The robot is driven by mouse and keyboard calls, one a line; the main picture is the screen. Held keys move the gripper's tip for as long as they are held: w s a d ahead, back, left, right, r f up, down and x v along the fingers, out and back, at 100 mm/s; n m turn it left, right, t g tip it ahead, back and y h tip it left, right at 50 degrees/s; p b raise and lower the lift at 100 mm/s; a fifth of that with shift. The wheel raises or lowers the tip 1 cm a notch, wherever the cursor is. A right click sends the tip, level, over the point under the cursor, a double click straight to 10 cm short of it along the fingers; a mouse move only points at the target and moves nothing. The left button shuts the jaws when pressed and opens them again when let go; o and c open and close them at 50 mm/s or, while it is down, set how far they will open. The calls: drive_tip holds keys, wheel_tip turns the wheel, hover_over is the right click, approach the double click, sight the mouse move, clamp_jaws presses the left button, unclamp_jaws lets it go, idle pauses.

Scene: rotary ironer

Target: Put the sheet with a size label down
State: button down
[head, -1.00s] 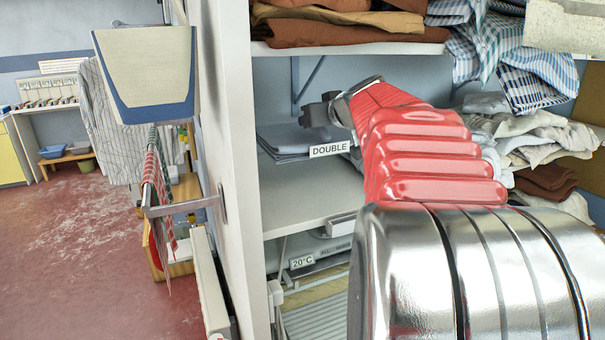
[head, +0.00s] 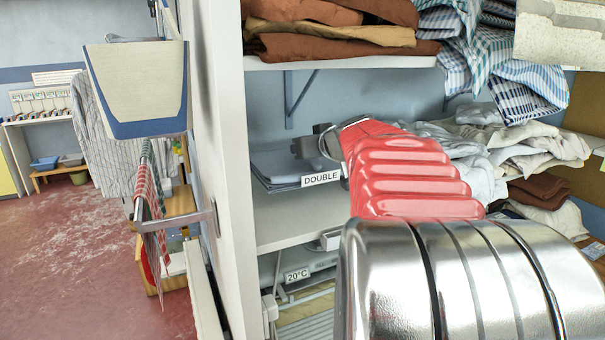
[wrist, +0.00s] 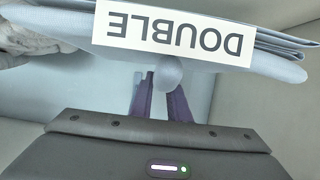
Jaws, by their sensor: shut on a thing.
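The folded grey-blue sheet (head: 275,165) is inside the shelf unit, with a white label reading DOUBLE (head: 320,178) on its front edge. It lies level over the left part of the middle shelf (head: 290,222); I cannot tell whether it touches the shelf. In the wrist view, the sheet (wrist: 265,65) and upside-down label (wrist: 172,34) fill the top. My gripper's purple fingers (wrist: 162,92) are close together on a rounded bulge of the sheet's edge.
Brown folded cloths (head: 330,30) lie on the shelf above. Rumpled pale cloths (head: 500,145) lie to the right of my arm. A 20°C label (head: 297,275) is below. The white side panel (head: 215,150) bounds the left. The front of the middle shelf is clear.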

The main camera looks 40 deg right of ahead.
drive_tip(key=shift+f, duration=0.95)
drive_tip(key=shift+f, duration=1.9)
drive_tip(key=c, duration=1.7)
unclamp_jaws()
drive_tip(key=shift+f, duration=0.1)
